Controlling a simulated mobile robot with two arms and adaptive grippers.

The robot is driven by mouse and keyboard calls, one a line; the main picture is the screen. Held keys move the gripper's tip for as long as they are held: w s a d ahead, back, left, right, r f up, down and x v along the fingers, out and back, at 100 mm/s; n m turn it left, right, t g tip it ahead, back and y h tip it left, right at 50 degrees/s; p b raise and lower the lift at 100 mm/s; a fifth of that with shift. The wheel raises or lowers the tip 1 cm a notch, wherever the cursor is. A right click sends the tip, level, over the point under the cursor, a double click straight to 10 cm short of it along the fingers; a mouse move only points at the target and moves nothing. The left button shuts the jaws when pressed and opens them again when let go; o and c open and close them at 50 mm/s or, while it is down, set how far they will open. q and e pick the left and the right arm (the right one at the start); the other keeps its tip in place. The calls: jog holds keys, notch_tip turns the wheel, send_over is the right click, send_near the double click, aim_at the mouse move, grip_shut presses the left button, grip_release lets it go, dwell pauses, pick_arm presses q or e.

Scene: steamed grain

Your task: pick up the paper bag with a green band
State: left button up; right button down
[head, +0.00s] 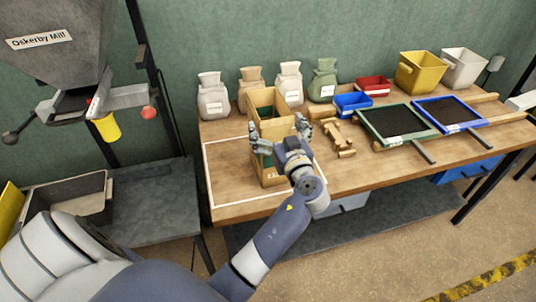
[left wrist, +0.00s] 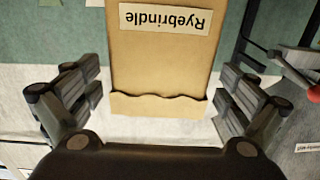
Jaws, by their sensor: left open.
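A tan paper bag (head: 271,178) stands upright at the left end of the wooden table, partly hidden by my left gripper. Dark green shows on it between the gripper's parts. In the left wrist view a tan paper bag (left wrist: 160,65) has a label reading "Ryebrindle", upside down, and a wavy edge; no green band shows on that face. My left gripper (head: 279,132) is open at the bag, one finger toward each side. In the left wrist view the open fingers (left wrist: 160,108) stand apart on both sides of the bag, with gaps. My right gripper is not in view.
A white outline (head: 207,178) marks the table's left end. Several sacks (head: 212,97) stand along the back. Wooden pieces (head: 340,137), a blue bin (head: 352,103) and a green-framed tray (head: 398,123) lie to the right. A grey hopper (head: 60,35) hangs at the left.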

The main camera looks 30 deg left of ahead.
pick_arm(q)
jog(key=shift+w+a+r+p, duration=0.15)
jog(key=shift+w+a+p, duration=0.1)
jog(key=shift+p, duration=0.05)
jog(key=x, duration=0.1)
jog(key=p+x, duration=0.1)
jog(key=x, duration=0.1)
jog(key=p+x, duration=0.1)
jog(key=shift+w+a+f, duration=0.2)
jog(key=shift+f, duration=0.1)
jog(key=shift+d, duration=0.1)
jog(key=shift+c, duration=1.4)
jog(key=c, duration=1.8)
jog(key=shift+r, duration=0.3)
jog(key=shift+f, duration=0.1)
